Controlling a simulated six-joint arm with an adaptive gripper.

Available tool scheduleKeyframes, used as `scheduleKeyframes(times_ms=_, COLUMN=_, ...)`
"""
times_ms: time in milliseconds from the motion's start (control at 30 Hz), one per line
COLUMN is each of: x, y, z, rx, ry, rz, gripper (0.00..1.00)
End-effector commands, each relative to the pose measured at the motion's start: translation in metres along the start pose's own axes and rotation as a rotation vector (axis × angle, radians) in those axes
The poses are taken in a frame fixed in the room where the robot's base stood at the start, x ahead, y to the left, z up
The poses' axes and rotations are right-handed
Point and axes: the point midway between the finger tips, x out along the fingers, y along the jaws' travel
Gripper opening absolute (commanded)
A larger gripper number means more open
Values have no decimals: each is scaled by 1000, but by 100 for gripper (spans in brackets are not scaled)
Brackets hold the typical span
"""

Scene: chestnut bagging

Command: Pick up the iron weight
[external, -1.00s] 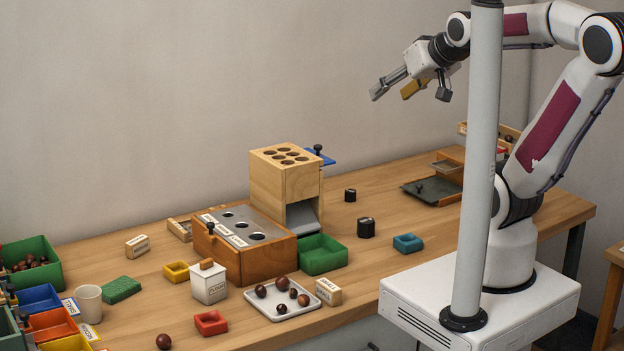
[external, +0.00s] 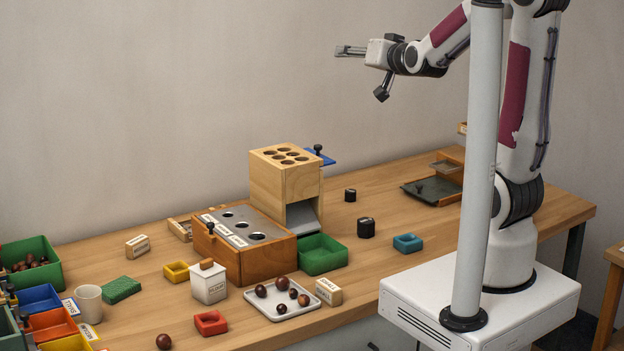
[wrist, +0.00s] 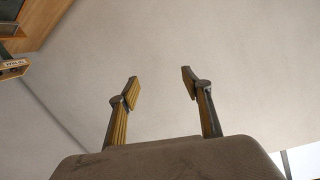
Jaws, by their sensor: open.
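Two small black weights stand upright on the table in the external view, and I take them for the iron weights. The larger one (external: 365,228) stands right of the green tray. The smaller one (external: 350,195) stands a little behind it. My gripper (external: 350,51) is high above the table, well apart from both weights, and points left. In the wrist view its two fingers (wrist: 160,93) are spread wide with nothing between them, against the bare wall. Neither weight shows in the wrist view.
A wooden block with holes (external: 284,175) and a green tray (external: 321,254) stand left of the weights. A white plate of chestnuts (external: 254,299) is in front. A vertical pole (external: 478,180) crosses the view.

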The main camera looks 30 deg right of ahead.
Motion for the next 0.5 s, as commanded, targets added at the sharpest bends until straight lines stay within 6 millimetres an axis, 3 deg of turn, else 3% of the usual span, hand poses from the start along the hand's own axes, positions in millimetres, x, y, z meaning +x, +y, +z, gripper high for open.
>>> scheduleKeyframes(times_ms=500, x=59, y=35, z=38, rx=31, ry=105, rz=87, gripper=49)
